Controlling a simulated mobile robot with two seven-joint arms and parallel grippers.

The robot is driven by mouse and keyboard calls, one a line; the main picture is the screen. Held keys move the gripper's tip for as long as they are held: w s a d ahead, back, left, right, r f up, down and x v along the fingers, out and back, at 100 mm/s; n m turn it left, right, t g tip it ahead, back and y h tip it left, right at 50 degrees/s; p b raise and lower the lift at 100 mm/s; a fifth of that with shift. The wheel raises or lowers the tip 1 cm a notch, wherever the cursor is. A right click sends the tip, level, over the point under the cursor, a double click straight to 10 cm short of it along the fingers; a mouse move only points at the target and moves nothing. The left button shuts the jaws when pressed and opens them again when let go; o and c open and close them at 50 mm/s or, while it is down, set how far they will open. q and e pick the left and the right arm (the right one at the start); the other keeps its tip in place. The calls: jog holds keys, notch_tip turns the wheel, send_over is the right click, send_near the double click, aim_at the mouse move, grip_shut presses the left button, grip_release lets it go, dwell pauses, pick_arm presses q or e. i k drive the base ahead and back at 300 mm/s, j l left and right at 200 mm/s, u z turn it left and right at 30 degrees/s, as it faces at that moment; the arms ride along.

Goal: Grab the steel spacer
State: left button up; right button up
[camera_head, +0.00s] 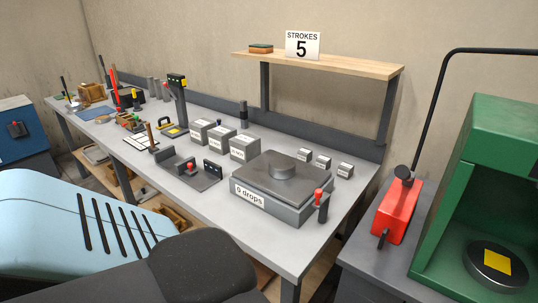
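No object is labelled as the steel spacer, and I cannot tell for certain which one it is. A dark, thick round disc (496,266) with a yellow square on top sits inside the green machine at the right edge. A short grey metal cylinder (281,165) stands on the dark plate of the "0 drops" device. Neither of my grippers shows in the head view, so their state is hidden.
The "0 drops" device (244,194) stands at the bench's right end, near several grey blocks (244,149). A red hand pump (398,210) stands beside the green machine (463,170). A wooden shelf (345,67) holds a "STROKES 5" sign (303,45). The front bench strip (190,207) is clear.

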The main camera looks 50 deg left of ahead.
aim_at(280, 167)
jog(key=k+j, duration=0.1)
jog(key=j, duration=0.25)
jog(key=k+j, duration=0.1)
jog(key=j, duration=0.25)
jog(key=k+j, duration=0.1)
jog(key=j, duration=0.25)
jog(key=k+j, duration=0.1)
jog(key=j, duration=0.25)
